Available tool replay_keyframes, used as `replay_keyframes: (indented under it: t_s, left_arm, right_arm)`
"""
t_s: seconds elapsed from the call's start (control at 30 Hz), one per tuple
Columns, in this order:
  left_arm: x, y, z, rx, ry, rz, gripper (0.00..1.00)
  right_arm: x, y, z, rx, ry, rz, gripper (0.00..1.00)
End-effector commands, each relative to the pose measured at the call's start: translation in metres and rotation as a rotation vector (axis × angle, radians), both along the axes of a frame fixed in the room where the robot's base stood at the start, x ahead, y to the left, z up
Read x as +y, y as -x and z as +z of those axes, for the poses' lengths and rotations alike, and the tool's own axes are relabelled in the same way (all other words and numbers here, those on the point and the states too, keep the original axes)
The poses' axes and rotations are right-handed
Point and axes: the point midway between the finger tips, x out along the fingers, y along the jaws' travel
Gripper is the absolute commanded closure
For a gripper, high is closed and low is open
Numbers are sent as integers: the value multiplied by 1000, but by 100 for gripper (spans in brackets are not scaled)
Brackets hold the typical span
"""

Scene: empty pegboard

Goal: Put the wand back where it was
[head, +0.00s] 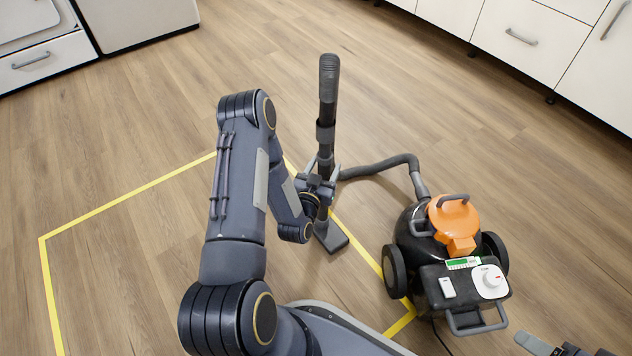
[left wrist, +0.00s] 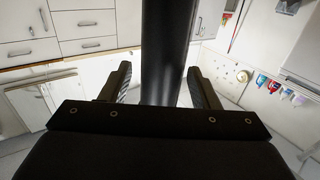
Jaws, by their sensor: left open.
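The wand (head: 327,95) is a dark tube with a ribbed grip at the top, standing upright. Its flat floor head (head: 331,236) rests on the floor at the yellow line. My left gripper (head: 320,181) is at the wand's lower half. In the left wrist view the wand (left wrist: 166,50) rises between the two open fingers of that gripper (left wrist: 159,82), with a gap visible on each side. The vacuum (head: 411,232), black with an orange top, stands to the right. Its grey hose (head: 380,166) runs to the wand. My right gripper (head: 565,349) is cut off at the bottom edge.
Yellow tape (head: 130,195) marks an area on the wood floor to the left. White cabinets (head: 530,40) stand at the back right and white appliances (head: 130,22) at the back left. The floor behind the wand is clear. A thin cord lies beside the vacuum.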

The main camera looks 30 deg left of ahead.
Motion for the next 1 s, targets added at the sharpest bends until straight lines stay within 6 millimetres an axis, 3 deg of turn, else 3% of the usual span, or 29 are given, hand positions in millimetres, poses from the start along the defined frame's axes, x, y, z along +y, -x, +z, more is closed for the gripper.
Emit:
replay_keyframes:
  t_s: [0.2,0.43,0.6,1.0]
  left_arm:
    - [-10,49,2,8,4,-1,44]
    - [-16,86,0,5,3,2,44]
    - [-19,96,0,1,1,1,44]
    - [-20,97,1,0,0,0,44]
  right_arm:
    - [0,0,20,0,0,0,41]
    - [0,0,27,0,0,0,41]
    - [0,0,28,0,0,0,41]
    - [0,0,28,0,0,0,41]
